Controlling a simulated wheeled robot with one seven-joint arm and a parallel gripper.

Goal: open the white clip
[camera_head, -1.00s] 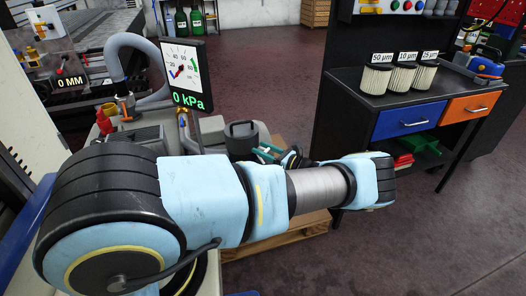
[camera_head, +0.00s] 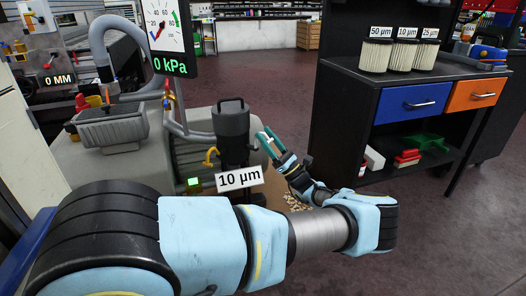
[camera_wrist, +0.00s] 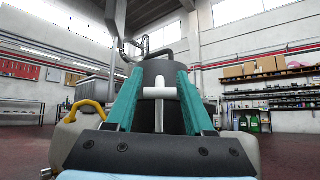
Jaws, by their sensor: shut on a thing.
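The white clip (camera_wrist: 158,92) is a T-shaped piece on the near face of the dark upright canister (camera_wrist: 157,72) in the wrist view. My gripper (camera_wrist: 160,80) has its two teal fingers on either side of the clip's crossbar and is shut on it. In the head view my gripper (camera_head: 264,140) is at the right side of the dark canister (camera_head: 231,125), tilted up toward it. The white clip is hidden in the head view.
A pump body (camera_head: 110,155) with a grey hose stands left of the canister. The gauge (camera_head: 165,35) reads 0 kPa. A dark cabinet (camera_head: 420,85) with several filters on top stands at right. Open floor (camera_head: 440,225) lies in front of it.

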